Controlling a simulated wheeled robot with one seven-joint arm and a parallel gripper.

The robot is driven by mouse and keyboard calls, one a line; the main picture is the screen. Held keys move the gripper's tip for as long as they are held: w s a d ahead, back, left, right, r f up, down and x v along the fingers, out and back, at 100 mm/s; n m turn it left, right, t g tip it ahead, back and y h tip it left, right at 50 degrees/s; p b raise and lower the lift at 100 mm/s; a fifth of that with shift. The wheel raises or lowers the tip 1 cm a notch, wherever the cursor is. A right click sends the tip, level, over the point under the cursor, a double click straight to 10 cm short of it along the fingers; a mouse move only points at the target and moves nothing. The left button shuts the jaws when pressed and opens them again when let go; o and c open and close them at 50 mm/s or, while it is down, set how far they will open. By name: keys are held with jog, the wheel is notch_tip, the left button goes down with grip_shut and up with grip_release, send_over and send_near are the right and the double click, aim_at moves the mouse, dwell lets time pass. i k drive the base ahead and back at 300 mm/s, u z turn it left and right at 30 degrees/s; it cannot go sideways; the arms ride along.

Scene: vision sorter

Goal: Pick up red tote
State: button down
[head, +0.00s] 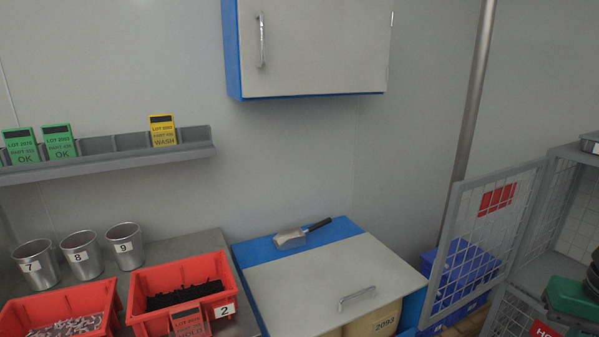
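A red tote (139,317) labelled 2 stands on the grey metal bench at the lower left, holding a heap of dark parts. My gripper is not in view.
Metal cups numbered 7 (37,266), 8 (82,257) and 9 (126,247) stand behind the totes. A blue cabinet (330,275) with a scoop (300,234) on top adjoins the bench. A mesh cage door (478,250) stands open at right. A wall cabinet (310,45) hangs above.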

aim_at(208, 279)
jog(key=u, duration=1.55)
jog(key=k, duration=0.2)
jog(key=z, duration=0.35)
